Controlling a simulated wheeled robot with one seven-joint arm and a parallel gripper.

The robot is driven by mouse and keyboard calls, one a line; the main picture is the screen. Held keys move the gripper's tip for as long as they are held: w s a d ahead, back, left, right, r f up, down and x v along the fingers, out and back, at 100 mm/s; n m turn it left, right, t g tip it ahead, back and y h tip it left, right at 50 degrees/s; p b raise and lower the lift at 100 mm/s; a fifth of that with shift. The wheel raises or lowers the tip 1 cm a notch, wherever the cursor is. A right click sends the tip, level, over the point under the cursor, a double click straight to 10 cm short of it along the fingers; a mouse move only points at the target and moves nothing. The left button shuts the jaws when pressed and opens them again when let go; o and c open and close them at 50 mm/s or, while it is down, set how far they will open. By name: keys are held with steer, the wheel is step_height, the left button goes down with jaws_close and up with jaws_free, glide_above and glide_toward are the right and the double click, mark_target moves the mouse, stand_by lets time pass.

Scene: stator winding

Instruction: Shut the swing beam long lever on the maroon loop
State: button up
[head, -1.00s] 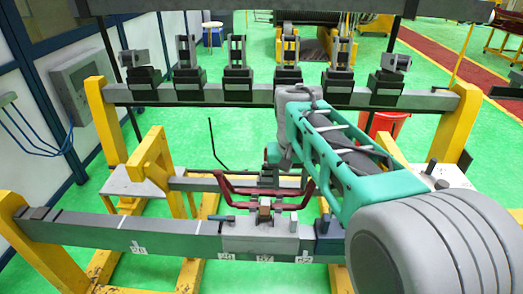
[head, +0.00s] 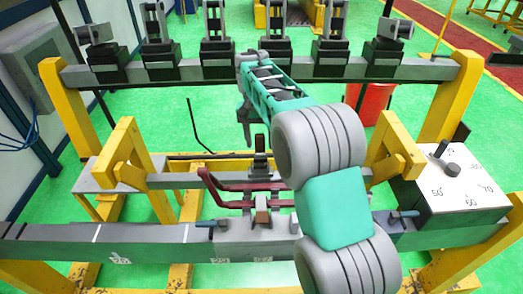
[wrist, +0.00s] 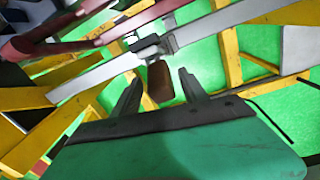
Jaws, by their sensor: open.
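The maroon loop (head: 240,184) lies level above the front grey beam, its bent end at left. It also shows in the wrist view (wrist: 62,42), top left. The swing beam (head: 188,181) is the grey bar behind the loop. A dark upright lever piece (head: 260,158) stands near its middle. In the wrist view a brown handle (wrist: 160,82) hangs from a grey clamp on a beam. My gripper (head: 246,132) points down behind the swing beam. In the wrist view its fingers (wrist: 160,92) are open, with the brown handle between or just beyond them; contact cannot be told.
Yellow posts (head: 129,150) stand at left and right. A rear beam (head: 190,73) carries several black clamps. A white box with a dial (head: 462,190) is at right. A red bin (head: 370,100) stands behind my arm. Green floor shows between the beams.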

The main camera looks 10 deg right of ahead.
mark_target(261, 151)
step_height(261, 151, down, 5)
steer(key=shift+d+r, duration=0.1)
steer(key=shift+c, duration=0.3)
jaws_close()
stand_by(1.1)
